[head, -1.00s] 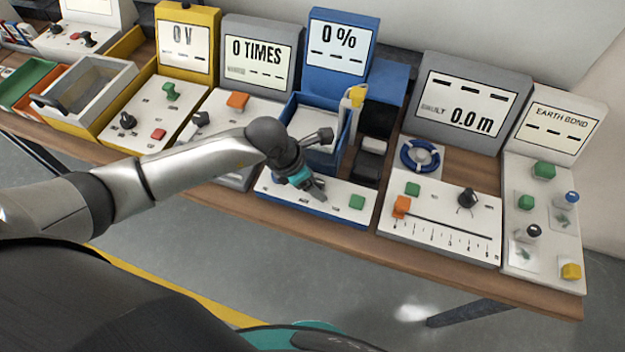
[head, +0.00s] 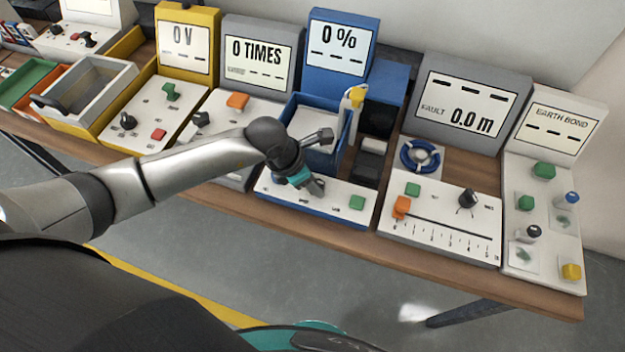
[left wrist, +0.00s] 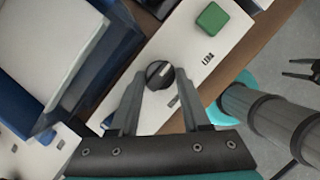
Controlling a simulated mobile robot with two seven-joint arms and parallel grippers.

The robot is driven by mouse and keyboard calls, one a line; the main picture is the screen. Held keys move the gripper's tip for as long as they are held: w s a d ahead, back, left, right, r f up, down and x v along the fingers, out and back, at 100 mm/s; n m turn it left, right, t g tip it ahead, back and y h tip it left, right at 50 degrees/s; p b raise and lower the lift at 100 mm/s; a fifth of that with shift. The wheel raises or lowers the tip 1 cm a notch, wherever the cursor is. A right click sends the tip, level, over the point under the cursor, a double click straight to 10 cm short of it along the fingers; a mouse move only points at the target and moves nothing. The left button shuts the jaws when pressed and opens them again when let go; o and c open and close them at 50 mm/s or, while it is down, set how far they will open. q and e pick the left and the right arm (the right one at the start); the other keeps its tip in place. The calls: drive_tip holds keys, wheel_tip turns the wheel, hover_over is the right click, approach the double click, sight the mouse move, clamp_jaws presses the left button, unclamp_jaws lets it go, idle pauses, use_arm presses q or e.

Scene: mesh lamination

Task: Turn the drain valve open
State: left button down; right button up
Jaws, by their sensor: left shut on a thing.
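The drain valve is a round black knob (left wrist: 160,74) with a pale pointer line, on the white front panel (head: 327,200) of the blue station. My left gripper (head: 316,188) reaches down onto this panel. In the left wrist view, the fingers of my left gripper (left wrist: 157,82) are shut on the knob, one on each side. In the head view the gripper hides the knob. At the right edge of the left wrist view, two dark prongs, seemingly my right gripper (left wrist: 296,69), stand apart with nothing between them. The station's screen (head: 339,48) reads 0 %.
A green button (head: 357,202) sits right of my left gripper on the same panel. A blue-walled bin (head: 338,160) and a yellow-topped part (head: 356,96) stand close behind. The fault-distance station (head: 440,225) is to the right. The bench's front edge is close.

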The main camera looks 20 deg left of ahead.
use_arm(q)
drive_tip(key=shift+s, duration=0.1)
drive_tip(key=shift+n+p, duration=0.45)
drive_tip(key=shift+n, duration=0.35)
drive_tip(key=shift+c, duration=1.9)
unclamp_jaws()
drive_tip(key=shift+t, duration=0.3)
drive_tip(key=v, duration=1.5)
drive_tip(key=shift+d+r+p, duration=0.2)
drive_tip(key=shift+d+p, duration=0.05)
drive_tip(key=shift+p, duration=0.05)
